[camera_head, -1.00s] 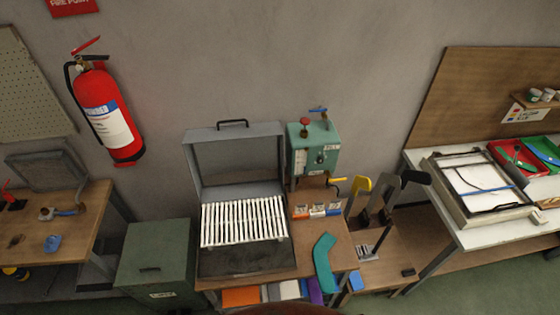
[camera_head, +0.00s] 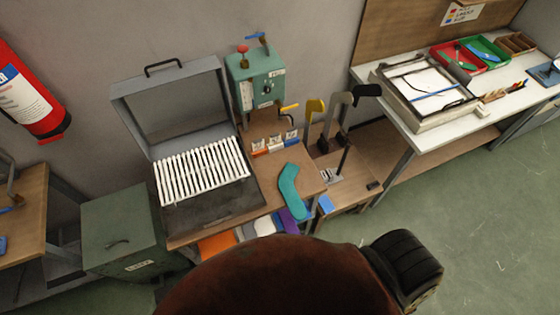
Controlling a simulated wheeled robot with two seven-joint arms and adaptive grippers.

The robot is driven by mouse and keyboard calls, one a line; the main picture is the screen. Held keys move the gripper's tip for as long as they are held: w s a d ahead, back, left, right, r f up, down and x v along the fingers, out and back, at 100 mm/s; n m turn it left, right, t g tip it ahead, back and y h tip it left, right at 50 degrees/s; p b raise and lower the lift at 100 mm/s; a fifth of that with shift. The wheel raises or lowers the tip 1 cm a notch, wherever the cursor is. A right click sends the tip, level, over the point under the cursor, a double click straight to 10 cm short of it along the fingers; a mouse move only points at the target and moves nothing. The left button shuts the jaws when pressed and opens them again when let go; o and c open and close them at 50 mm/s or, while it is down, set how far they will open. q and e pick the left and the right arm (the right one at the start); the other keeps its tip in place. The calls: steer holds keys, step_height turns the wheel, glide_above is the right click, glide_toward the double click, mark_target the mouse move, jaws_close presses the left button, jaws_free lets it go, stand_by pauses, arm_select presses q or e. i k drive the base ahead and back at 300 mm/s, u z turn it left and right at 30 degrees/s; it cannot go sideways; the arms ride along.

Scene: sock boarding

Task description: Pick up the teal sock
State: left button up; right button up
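Nothing covers the sock. Neither of my grippers shows in the head view, so how they stand to the sock is hidden.
The open grey case (camera_head: 185,90) stands left of the sock, and a green control box (camera_head: 257,82) stands behind it. Upright foot-shaped forms (camera_head: 315,108) stand to the right. A green cabinet (camera_head: 120,228) is at left. Open floor (camera_head: 475,220) lies at right.

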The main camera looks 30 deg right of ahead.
mark_target(296, 209)
steer(key=z, duration=2.65)
steer(key=k, duration=1.75)
steer(key=u, duration=0.65)
steer(key=i, duration=1)
